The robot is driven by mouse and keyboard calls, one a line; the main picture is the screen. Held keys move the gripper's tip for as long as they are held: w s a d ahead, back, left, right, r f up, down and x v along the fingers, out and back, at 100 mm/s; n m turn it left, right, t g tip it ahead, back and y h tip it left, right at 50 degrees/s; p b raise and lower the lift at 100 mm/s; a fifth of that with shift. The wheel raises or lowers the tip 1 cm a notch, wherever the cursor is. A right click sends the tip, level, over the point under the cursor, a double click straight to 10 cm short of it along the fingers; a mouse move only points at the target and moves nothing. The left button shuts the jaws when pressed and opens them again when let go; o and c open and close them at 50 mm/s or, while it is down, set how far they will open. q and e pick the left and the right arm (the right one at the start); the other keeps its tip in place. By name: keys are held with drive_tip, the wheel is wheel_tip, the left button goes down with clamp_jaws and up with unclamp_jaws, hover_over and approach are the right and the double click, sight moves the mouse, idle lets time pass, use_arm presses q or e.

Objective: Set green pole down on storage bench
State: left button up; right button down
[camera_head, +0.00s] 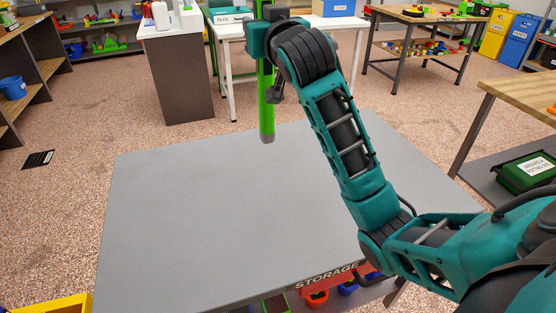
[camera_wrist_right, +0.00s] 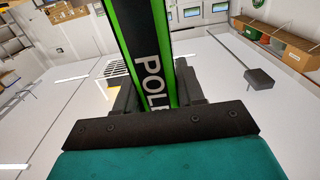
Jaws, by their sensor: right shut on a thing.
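The green pole (camera_head: 266,115) is upright in the head view, with a dark lower end. Its foot overlaps the far edge of the grey storage bench (camera_head: 200,215); I cannot tell whether it touches the top. My right gripper (camera_head: 273,88) is shut on the pole above that foot, partly hidden behind my wrist. In the right wrist view the pole (camera_wrist_right: 176,60), with a black band lettered "POLE", stands between the fingers of my right gripper (camera_wrist_right: 160,95). My left gripper is in neither view.
The bench top is bare apart from my right arm above it. A white table (camera_head: 230,28) and a grey cabinet (camera_head: 183,75) stand behind. A wooden-topped table (camera_head: 525,97) is at right.

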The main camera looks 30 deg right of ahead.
drive_tip(key=b, duration=0.2)
hover_over(269, 125)
drive_tip(key=a+x, duration=0.1)
drive_tip(key=x, duration=0.2)
drive_tip(key=f, duration=0.6)
drive_tip(key=d+f, duration=0.1)
drive_tip(key=f, duration=0.2)
drive_tip(key=shift+f, duration=0.1)
wheel_tip(269, 125, down, 6)
drive_tip(key=shift+b, duration=0.6)
wheel_tip(269, 125, down, 4)
drive_tip(key=shift+r+b, duration=0.25)
drive_tip(key=shift+b, duration=0.3)
drive_tip(key=shift+f, duration=0.35)
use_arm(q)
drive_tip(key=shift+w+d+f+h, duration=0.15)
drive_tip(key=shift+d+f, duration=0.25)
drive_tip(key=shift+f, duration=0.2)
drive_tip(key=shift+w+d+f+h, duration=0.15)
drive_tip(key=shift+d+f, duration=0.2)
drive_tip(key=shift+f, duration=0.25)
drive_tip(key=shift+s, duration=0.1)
